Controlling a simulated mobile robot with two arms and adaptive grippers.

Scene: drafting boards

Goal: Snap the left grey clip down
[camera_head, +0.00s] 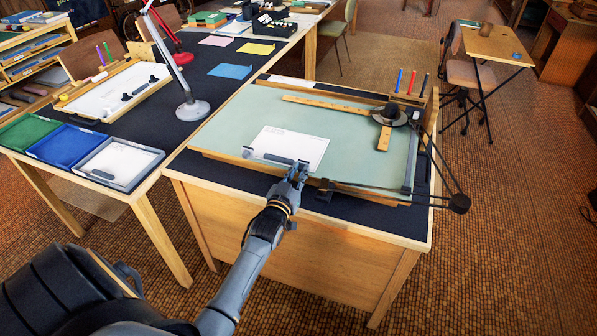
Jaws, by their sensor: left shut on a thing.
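The drafting board (222,128) has a pale green surface and a wooden edge and lies on the dark-topped desk. A white sheet (290,143) lies on it near its front edge. The left grey clip (278,158) shows as a dark grey bar along the front of the sheet. My left gripper (297,168) is at the right end of this bar and is shut on it; the jaws hide the contact. A small dark clip-like piece (325,188) sits at the board's front edge, right of my gripper. My right gripper is out of view.
A drafting arm with a round dark head (389,115) and wooden rulers (326,104) lies over the board's right side. Its dark rod and weight (459,203) stick out past the right edge. A lamp base (192,110) and coloured trays (70,146) stand at left.

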